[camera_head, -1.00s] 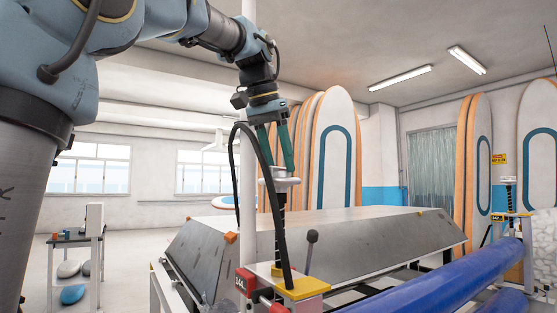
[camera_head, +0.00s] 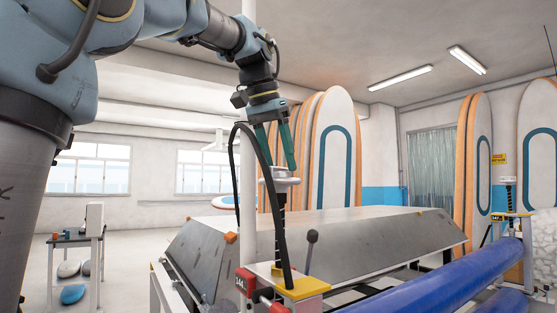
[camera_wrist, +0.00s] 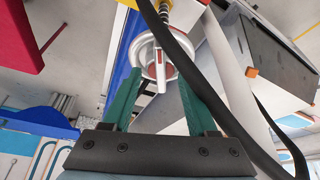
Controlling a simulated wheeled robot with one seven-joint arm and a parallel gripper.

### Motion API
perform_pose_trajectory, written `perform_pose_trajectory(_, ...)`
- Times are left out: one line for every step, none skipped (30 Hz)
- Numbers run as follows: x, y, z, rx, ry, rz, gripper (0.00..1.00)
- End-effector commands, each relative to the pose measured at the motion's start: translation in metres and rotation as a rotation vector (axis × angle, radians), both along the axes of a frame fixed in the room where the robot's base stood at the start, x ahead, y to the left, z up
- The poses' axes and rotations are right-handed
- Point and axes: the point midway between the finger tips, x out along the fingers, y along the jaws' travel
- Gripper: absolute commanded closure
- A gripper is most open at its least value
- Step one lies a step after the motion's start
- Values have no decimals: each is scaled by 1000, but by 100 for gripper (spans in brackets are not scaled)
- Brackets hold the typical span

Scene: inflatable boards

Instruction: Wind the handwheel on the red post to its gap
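The handwheel (camera_head: 281,173) is a pale disc on top of a dark threaded spindle (camera_head: 281,217). The spindle rises from a yellow plate (camera_head: 302,289) beside a red labelled block (camera_head: 244,282). In the wrist view the handwheel (camera_wrist: 140,50) shows as a silver ring with a red-marked centre and a pale bar. My gripper (camera_head: 281,166) points down at the handwheel from above. Its two green fingers stand apart in the wrist view (camera_wrist: 156,84), with the wheel between and beyond their tips. Whether a finger touches the rim I cannot tell. The gap is not clear.
A black cable (camera_head: 262,160) loops beside the spindle. A white upright pole (camera_head: 248,90) stands just left of it. A black-knobbed lever (camera_head: 311,245) is to the right. A grey sloped bench (camera_head: 330,225) lies behind, and blue rollers (camera_head: 450,283) lie at right.

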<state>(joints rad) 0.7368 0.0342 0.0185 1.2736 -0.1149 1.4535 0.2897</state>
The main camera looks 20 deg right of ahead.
Motion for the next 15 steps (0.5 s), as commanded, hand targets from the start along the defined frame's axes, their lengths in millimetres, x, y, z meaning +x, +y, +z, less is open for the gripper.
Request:
perform_pose_trajectory(0,0,0,1,1,0,35)
perform_pose_trajectory(0,0,0,1,1,0,31)
perform_pose_trajectory(0,0,-1,2,1,0,27)
perform_pose_trajectory(0,0,-1,2,1,0,24)
perform_pose_trajectory(0,0,-1,2,1,0,20)
perform_pose_trajectory(0,0,-1,3,2,0,20)
perform_pose_trajectory(0,0,-1,3,2,0,20)
perform_pose_trajectory(0,0,-1,3,2,0,20)
perform_pose_trajectory(0,0,-1,3,2,0,20)
perform_pose_trajectory(0,0,-1,3,2,0,20)
perform_pose_trajectory(0,0,-1,3,2,0,20)
perform_pose_trajectory(0,0,-1,3,2,0,20)
perform_pose_trajectory(0,0,-1,3,2,0,20)
perform_pose_trajectory(0,1,1,3,2,0,20)
perform_pose_trajectory(0,1,3,1,1,0,20)
